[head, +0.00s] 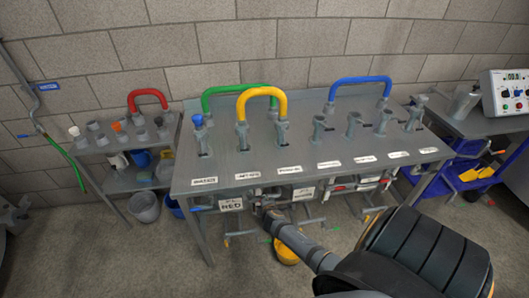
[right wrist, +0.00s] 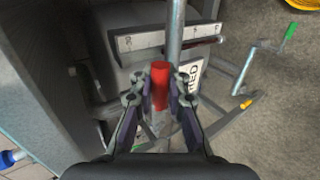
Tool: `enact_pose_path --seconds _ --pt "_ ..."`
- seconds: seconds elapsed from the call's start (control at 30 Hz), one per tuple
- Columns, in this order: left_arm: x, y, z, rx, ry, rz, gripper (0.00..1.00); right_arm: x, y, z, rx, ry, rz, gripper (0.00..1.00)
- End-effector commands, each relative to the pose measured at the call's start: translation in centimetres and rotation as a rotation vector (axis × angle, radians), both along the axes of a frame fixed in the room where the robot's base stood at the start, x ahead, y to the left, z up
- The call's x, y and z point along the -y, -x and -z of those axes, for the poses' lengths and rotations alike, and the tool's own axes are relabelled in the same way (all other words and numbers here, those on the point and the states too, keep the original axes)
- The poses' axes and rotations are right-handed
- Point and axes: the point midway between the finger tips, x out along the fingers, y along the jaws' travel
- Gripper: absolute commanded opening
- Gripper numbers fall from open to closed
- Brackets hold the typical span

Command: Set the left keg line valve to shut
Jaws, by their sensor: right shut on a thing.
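In the right wrist view, the red valve handle (right wrist: 160,84) stands upright in the picture between the two fingertips of my right gripper (right wrist: 160,96), which is shut on it. A grey pipe (right wrist: 175,32) runs just behind it. In the head view my right arm reaches under the bench's front edge, with its gripper (head: 268,212) beside the left hanging sign (head: 231,204), whose readable letters are "NED". The handle is hidden there. The sign also shows, turned, in the right wrist view (right wrist: 190,74). My left gripper is not in view.
The grey bench (head: 310,150) carries green, yellow and blue pipe loops. A second sign (head: 303,193) and red-handled fittings (head: 340,188) lie right of my gripper. A side shelf (head: 120,180) stands left, a control box (head: 508,92) right.

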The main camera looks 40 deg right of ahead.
Motion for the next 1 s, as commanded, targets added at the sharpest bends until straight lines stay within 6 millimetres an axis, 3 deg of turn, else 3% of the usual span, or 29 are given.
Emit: enact_pose_path --seconds 0.43,0.47,0.63,1.0 --pt "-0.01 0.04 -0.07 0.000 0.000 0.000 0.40 -0.12 0.47 0.48 -0.017 0.004 0.004 0.00" --pt "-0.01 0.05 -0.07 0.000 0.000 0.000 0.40 -0.12 0.47 0.48 -0.017 0.004 0.004 0.13" --pt "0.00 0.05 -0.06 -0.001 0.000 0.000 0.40 -0.08 0.35 0.35 -0.014 0.005 0.003 0.36" --pt "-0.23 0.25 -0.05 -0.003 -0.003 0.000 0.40 -0.22 0.46 -0.10 -0.009 0.006 0.001 0.37"
